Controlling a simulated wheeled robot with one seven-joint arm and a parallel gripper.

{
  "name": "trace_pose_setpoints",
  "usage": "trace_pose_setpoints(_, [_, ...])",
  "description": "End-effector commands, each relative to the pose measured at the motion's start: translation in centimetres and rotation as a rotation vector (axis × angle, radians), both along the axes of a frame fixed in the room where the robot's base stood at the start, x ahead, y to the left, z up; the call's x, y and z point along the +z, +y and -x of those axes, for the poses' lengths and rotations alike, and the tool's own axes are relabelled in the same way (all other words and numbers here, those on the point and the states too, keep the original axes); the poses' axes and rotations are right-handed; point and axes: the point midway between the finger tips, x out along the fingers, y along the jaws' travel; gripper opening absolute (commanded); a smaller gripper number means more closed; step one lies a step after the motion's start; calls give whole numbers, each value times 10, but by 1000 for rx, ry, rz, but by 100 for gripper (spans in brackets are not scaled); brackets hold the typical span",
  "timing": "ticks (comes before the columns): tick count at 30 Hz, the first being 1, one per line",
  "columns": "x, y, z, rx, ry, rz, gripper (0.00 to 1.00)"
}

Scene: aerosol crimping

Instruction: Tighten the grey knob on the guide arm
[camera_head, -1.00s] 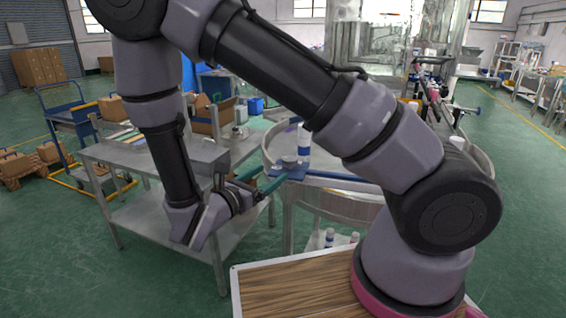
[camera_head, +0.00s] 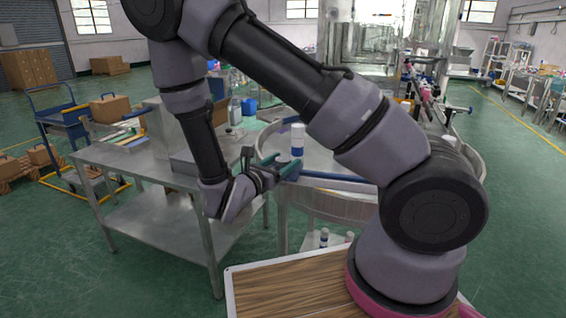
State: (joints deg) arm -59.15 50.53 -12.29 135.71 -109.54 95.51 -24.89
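The grey knob (camera_head: 283,157) sits on the blue bracket at the near-left rim of the round steel table. The blue guide arm (camera_head: 345,181) runs right from there along the table's near edge, partly hidden behind my arm. My gripper (camera_head: 288,161) reaches in from the left, with its two green fingers apart. One finger is on the far-left side of the knob and the other on its near side. I cannot tell whether either touches the knob. A white bottle with a blue band (camera_head: 297,140) stands just behind the knob.
The round steel table (camera_head: 325,207) has a raised rim. A steel worktable (camera_head: 140,168) stands left, below and beside my forearm. A blue trolley (camera_head: 68,128) with cartons is farther left. Bottles stand on a low shelf (camera_head: 323,238) beneath the round table.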

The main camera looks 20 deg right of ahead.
Motion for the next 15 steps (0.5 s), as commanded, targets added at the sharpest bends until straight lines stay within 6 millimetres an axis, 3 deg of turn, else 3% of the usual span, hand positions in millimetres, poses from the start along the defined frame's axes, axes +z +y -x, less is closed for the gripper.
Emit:
trace_pose_setpoints(1, [0, 0, 0, 0, 0, 0, 49])
trace_pose_setpoints(5, [0, 0, 0, 0, 0, 0, 0])
trace_pose_setpoints(15, [0, 1, 0, -47, -1, -1, 0])
